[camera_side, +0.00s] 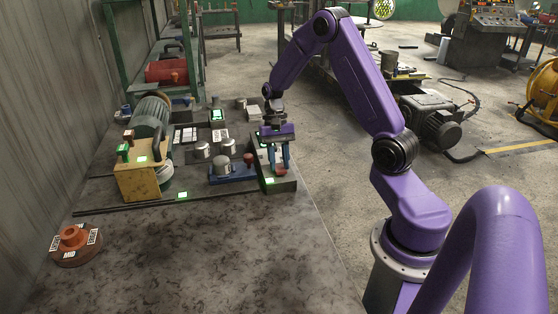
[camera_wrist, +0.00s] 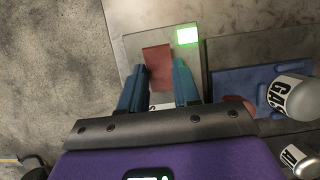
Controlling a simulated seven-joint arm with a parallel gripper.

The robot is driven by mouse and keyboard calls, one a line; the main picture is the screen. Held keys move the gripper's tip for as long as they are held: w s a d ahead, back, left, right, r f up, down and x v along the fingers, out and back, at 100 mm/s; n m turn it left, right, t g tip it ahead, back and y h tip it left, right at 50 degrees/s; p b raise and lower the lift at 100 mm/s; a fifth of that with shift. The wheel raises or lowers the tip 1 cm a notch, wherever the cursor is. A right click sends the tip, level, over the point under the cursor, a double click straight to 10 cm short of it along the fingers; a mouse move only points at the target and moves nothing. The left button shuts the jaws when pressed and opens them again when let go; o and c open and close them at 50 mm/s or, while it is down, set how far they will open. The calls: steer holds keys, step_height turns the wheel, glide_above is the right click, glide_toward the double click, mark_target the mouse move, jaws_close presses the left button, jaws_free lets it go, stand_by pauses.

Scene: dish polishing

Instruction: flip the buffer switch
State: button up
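A flat red piece (camera_wrist: 157,66), which looks like a switch lever, sits on a grey box (camera_wrist: 190,62) in the wrist view. In the side view the red piece (camera_side: 281,171) shows low on the box (camera_side: 284,186) at the workbench's right edge. My gripper (camera_side: 279,166) points down over this box. Its two blue fingers are apart, one on each side of the red piece in the wrist view (camera_wrist: 158,76). I cannot tell whether either finger touches it. The near end of the red piece is partly hidden by my gripper.
A blue tray (camera_side: 236,178) with grey canisters (camera_side: 222,164) stands just left of the box. A green motor (camera_side: 150,115) and a yellow box with buttons (camera_side: 140,182) are farther left. An orange labelled knob (camera_side: 74,240) lies at the front left.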

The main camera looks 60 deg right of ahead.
mark_target(280, 168)
steer(key=shift+s+a+r+t+h, duration=0.1)
steer(key=shift+s+a+t+h, duration=0.15)
steer(key=shift+t+h, duration=0.5)
steer(key=shift+s+a+t+h, duration=0.15)
steer(key=shift+s+t+h, duration=0.05)
steer(key=shift+t+h, duration=0.55)
steer(key=o, duration=1.1)
steer(key=shift+c, duration=0.2)
steer(key=shift+r, duration=0.1)
step_height(280, 168, up, 17)
steer(key=shift+w+d+r, duration=0.15)
steer(key=shift+w+d, duration=0.05)
